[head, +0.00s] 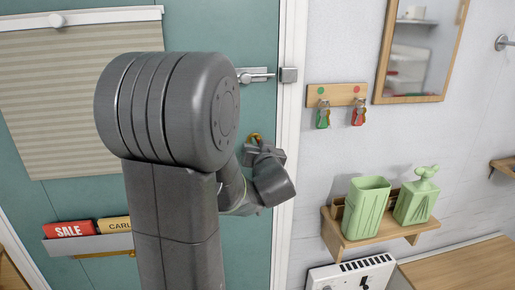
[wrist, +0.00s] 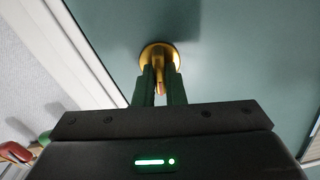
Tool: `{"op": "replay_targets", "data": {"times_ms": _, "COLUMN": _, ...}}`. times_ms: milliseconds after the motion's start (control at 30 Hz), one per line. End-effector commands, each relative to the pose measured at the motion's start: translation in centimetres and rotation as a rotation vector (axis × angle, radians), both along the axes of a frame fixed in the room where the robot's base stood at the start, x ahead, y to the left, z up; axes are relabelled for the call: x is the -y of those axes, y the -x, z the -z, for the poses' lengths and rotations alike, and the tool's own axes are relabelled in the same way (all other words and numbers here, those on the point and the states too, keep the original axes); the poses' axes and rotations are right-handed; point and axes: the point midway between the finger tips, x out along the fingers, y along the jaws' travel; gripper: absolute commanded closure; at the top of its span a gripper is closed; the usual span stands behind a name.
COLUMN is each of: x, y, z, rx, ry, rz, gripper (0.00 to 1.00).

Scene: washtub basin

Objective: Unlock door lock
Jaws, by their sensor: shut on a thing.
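A round brass door lock (wrist: 159,52) is on the teal door (wrist: 235,50), near the white door frame. In the head view the brass lock (head: 254,136) shows only partly, above my gripper (head: 260,147). In the wrist view my gripper (wrist: 161,85) points at the lock, and its two dark green fingers are shut on the narrow brass turn piece (wrist: 160,88) in front of the round plate. The fingers hide most of that piece, so I cannot tell its angle. A silver latch (head: 256,76) sits higher on the door, with its catch (head: 288,75) on the frame.
A wooden rack (head: 337,94) with green and red key-like items hangs right of the frame. A shelf (head: 385,235) with green containers (head: 367,205) juts out lower right. A blind (head: 85,95) and a bin (head: 90,244) are on the door's left.

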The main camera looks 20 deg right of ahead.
Motion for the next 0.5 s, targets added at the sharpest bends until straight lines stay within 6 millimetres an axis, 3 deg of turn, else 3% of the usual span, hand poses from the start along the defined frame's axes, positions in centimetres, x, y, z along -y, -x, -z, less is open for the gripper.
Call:
{"op": "replay_targets", "data": {"times_ms": 300, "x": -0.10, "y": -0.01, "z": 0.33, "rx": -0.051, "ry": 0.231, "rz": 0.000, "gripper": 1.00}}
{"op": "replay_targets", "data": {"times_ms": 500, "x": -0.11, "y": 0.00, "z": 0.08, "rx": -0.066, "ry": 0.276, "rz": 0.001, "gripper": 1.00}}
